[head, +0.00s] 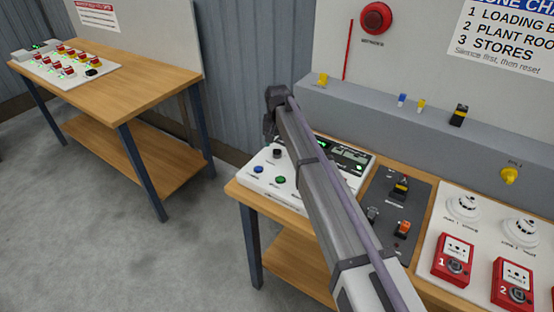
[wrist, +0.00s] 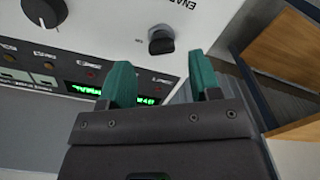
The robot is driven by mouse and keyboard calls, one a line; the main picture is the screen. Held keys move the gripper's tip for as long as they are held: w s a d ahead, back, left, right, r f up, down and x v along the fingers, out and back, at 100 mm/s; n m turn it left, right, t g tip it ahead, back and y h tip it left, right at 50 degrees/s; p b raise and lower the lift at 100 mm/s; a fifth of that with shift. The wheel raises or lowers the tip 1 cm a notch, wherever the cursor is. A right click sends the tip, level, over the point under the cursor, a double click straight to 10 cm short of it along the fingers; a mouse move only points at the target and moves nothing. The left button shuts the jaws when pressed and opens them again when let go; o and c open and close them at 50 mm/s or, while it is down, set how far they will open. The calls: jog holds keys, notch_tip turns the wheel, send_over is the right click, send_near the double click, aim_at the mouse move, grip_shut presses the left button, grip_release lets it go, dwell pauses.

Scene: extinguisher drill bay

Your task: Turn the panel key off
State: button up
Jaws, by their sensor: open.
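The white control panel (head: 262,190) stands on the near bench, partly hidden by my arm in the head view. A black knob (head: 277,153) shows near its left end. In the wrist view, a black key-like knob (wrist: 161,40) stands on the panel (wrist: 115,30) near its edge, beside partly cut-off lettering that begins "ENA". My gripper (wrist: 160,70) is open, with its two teal fingers apart and nothing between them. The key-like knob is just beyond the fingertips, between them in the picture; I see no contact. The fingers cannot be made out in the head view.
A round black knob (wrist: 45,10) and a lit green display (wrist: 85,90) are on the panel. Blue (head: 255,169) and green (head: 280,180) buttons sit near its front. A dark switch plate (head: 385,225) and red call points (head: 454,260) lie to the right. Open floor separates the benches.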

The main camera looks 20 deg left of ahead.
aim_at(277, 152)
notch_tip(277, 152, down, 4)
jog(key=shift+a+f+b, duration=0.1)
jog(key=shift+b, duration=0.95)
jog(key=shift+r, duration=0.2)
jog(key=shift+c, duration=0.4)
jog(key=c, duration=0.8)
jog(key=shift+c, duration=0.2)
